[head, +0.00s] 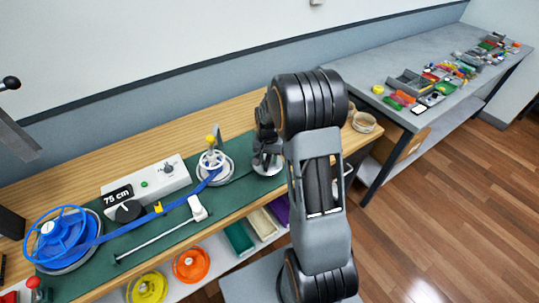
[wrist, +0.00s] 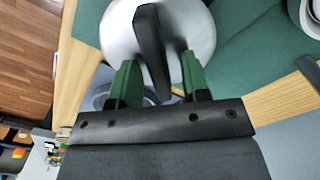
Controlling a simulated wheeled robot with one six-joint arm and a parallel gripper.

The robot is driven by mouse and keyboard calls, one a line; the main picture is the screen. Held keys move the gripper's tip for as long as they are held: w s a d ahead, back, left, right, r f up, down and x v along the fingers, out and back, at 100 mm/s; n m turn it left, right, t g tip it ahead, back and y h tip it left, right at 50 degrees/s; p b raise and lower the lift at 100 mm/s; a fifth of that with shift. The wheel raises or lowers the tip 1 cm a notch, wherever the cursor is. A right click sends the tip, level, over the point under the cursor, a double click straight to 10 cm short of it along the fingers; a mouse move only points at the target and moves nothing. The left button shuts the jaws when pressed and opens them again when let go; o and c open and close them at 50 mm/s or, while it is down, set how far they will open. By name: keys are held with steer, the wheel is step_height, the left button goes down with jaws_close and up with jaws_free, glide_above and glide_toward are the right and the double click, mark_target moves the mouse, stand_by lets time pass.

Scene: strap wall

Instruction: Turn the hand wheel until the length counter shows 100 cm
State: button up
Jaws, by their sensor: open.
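The length counter (head: 117,195) on a white box appears to read 75 cm. A white spoked wheel (head: 213,160) with a yellow knob stands on a round base at the right part of the green mat. A blue strap (head: 150,217) runs from it to a large blue spoked reel (head: 62,236) at the left. My gripper (head: 266,158) is right of the white wheel, over a pale round base. In the wrist view, my gripper (wrist: 158,75) is open, with a black bar (wrist: 152,50) between its green-padded fingers. Whether they touch the bar is unclear.
A white slider on a metal rod (head: 160,240) lies in front of the strap. A round container (head: 363,122) stands on the bench beyond my arm. A shelf below holds yellow and orange reels (head: 191,264). A grey table (head: 440,75) at the right carries many small items.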

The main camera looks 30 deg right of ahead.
jaws_close()
stand_by(0.3)
steer(key=shift+m+b, duration=0.55)
steer(key=shift+m, duration=0.55)
steer(key=shift+s+d+m+b, duration=0.15)
steer(key=shift+m+b, duration=0.25)
steer(key=shift+m, duration=1.3)
steer(key=shift+r, duration=0.1)
jaws_free()
